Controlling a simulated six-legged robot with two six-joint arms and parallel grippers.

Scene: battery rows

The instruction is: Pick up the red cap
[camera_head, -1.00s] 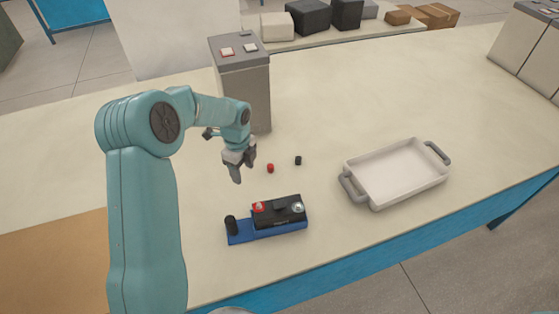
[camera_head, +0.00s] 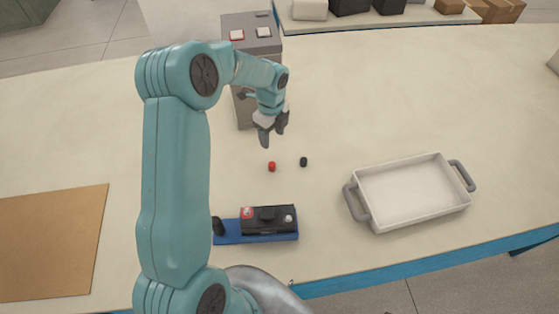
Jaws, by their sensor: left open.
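The red cap (camera_head: 271,167) is a small red piece standing on the pale table, left of a small black cap (camera_head: 304,161). My left gripper (camera_head: 272,138) is open and empty, pointing down above and behind the red cap, apart from it. A black battery (camera_head: 268,219) with a red terminal and a silvery terminal sits on a blue base (camera_head: 228,232) in front of the caps. My right gripper is not in the picture.
A white tray (camera_head: 412,192) with grey handles stands on the right. A grey box (camera_head: 252,45) with red and white buttons stands behind my left gripper. A brown mat (camera_head: 52,240) lies at the left. The table between caps and tray is clear.

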